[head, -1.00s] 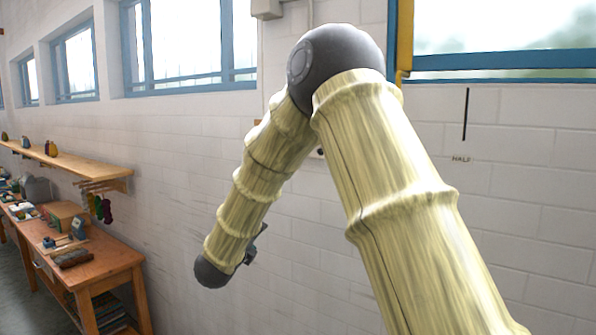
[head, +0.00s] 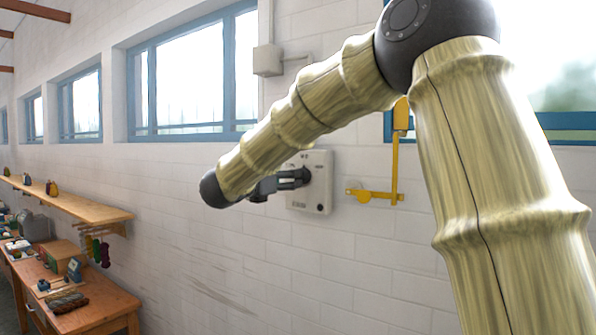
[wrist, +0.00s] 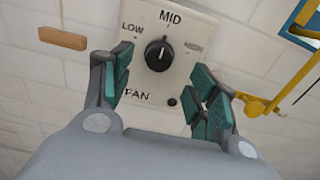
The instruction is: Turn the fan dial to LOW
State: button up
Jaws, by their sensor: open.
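The fan dial (wrist: 159,54) is a round black knob on a pale wall panel (wrist: 190,30). Its white mark points up toward the MID label; LOW is printed to its left and FAN below. A label at its right is too blurred to read. The panel also shows in the head view (head: 322,197), where my gripper and arm cover the dial. My gripper (wrist: 162,78) is open and empty, facing the panel. Its teal-padded fingers stand left and right of the dial, apart from it, with their tips a little below its centre in the wrist view.
A yellow wall bracket (head: 395,170) is close to the panel's right. A small dark button (wrist: 172,102) is below the dial. A grey box (head: 267,60) is higher on the wall. A wooden shelf (head: 80,205) and a workbench (head: 100,310) stand at left.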

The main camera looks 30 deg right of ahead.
jog(key=p+x, duration=0.3)
jog(key=x, duration=0.4)
jog(key=shift+p, duration=0.35)
jog(key=shift+a, duration=0.1)
jog(key=c, duration=1)
